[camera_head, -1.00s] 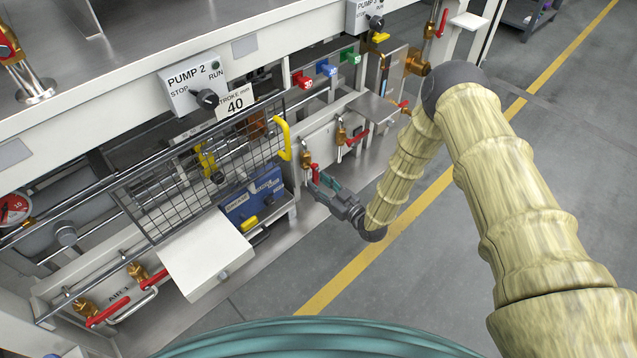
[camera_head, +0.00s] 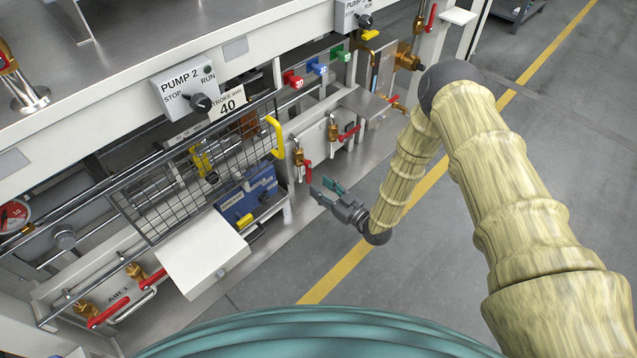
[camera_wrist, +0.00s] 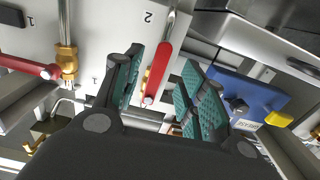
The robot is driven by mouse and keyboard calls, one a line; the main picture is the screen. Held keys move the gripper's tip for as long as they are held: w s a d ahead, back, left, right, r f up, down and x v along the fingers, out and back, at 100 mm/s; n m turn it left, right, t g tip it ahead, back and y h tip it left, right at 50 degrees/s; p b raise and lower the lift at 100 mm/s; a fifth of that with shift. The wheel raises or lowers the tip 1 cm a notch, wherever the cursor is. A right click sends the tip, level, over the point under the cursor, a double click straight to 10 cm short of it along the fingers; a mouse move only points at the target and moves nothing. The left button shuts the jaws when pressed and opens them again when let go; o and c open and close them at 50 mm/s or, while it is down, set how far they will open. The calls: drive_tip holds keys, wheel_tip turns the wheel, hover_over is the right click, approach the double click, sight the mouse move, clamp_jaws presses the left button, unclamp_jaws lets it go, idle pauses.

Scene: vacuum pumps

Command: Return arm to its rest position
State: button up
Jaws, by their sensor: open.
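My arm, in a tan ribbed sleeve, reaches from the right of the head view and bends down to my gripper (camera_head: 327,188). My gripper is open, with teal pads, and hangs just in front of the pump rack near a red-handled brass valve (camera_head: 305,165). In the wrist view my gripper (camera_wrist: 160,90) shows two spread fingers. A red valve handle (camera_wrist: 158,72) appears between them in the picture; I cannot tell if they touch it. Nothing is held.
The rack carries a PUMP 2 switch box (camera_head: 185,88), a wire mesh guard (camera_head: 200,170) with a yellow handle, a blue box (camera_head: 248,197) and a white cover (camera_head: 200,255). Another red-handled valve (camera_head: 345,133) is farther along. Grey floor (camera_head: 480,220) with a yellow line is clear at right.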

drive_tip(key=shift+v, duration=0.85)
drive_tip(key=s+d+f+m+g+h+p, duration=0.35)
drive_tip(key=s+d+h, duration=0.25)
drive_tip(key=s, duration=0.4)
drive_tip(key=s+d+r+m+g+h+p, duration=0.1)
drive_tip(key=s+d+r+m+g+h, duration=0.3)
drive_tip(key=s, duration=0.6)
drive_tip(key=s+d+f+g+p, duration=0.15)
drive_tip(key=s+d, duration=0.35)
drive_tip(key=s, duration=0.6)
drive_tip(key=s+d+r+m+g+h, duration=0.25)
drive_tip(key=s+d+g, duration=0.2)
drive_tip(key=s, duration=0.55)
wheel_tip(320, 180, up, 38)
drive_tip(key=p, duration=3.8)
drive_tip(key=shift+s+d+r+t, duration=0.15)
drive_tip(key=shift+s+d+t, duration=0.05)
drive_tip(key=shift+s+t, duration=0.15)
drive_tip(key=shift+c, duration=0.6)
